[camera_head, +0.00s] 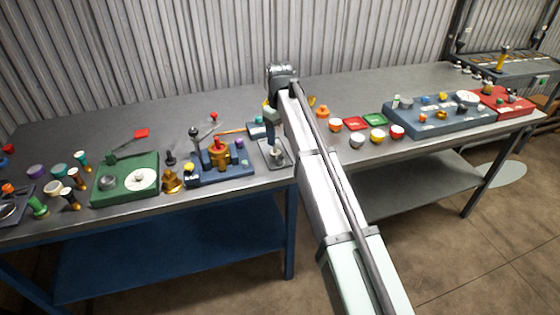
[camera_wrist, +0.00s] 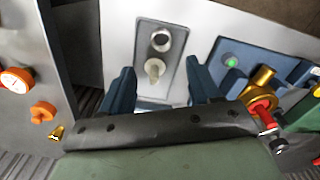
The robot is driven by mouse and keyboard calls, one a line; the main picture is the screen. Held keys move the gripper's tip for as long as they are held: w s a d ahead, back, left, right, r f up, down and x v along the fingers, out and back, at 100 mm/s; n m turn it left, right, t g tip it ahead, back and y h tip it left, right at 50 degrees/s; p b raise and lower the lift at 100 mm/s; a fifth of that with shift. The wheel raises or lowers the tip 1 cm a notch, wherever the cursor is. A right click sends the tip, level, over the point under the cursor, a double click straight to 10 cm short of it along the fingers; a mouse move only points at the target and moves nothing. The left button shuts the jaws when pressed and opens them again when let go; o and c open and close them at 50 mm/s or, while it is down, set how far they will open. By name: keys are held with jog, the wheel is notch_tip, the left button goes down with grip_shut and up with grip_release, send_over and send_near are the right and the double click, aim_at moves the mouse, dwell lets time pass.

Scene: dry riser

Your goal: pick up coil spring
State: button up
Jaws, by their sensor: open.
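I cannot pick out a coil spring for certain in either view. My gripper (camera_wrist: 160,88) is open in the wrist view, its two dark blue fingers apart with nothing held between them. Beyond and between the fingers is a grey plate (camera_wrist: 146,48) with a round silver fitting (camera_wrist: 160,39) and a small pale beige piece (camera_wrist: 154,70), whose form is too small to tell. In the head view my gripper (camera_head: 270,112) is over the bench, above the same small grey plate (camera_head: 274,153); my arm hides part of the bench behind it.
Left of my gripper are a blue fixture (camera_head: 220,173) with an orange-red part and a green box (camera_head: 125,180) with a white dial. To the right are small bowls (camera_head: 357,141), red and green trays, and a blue-grey panel (camera_head: 440,118). The metal bench (camera_head: 95,130) has free room at the back.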

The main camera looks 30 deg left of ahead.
jog(key=shift+s+f, duration=0.2)
jog(key=shift+f, duration=3.95)
jog(key=c, duration=1.1)
jog(key=shift+r, duration=0.15)
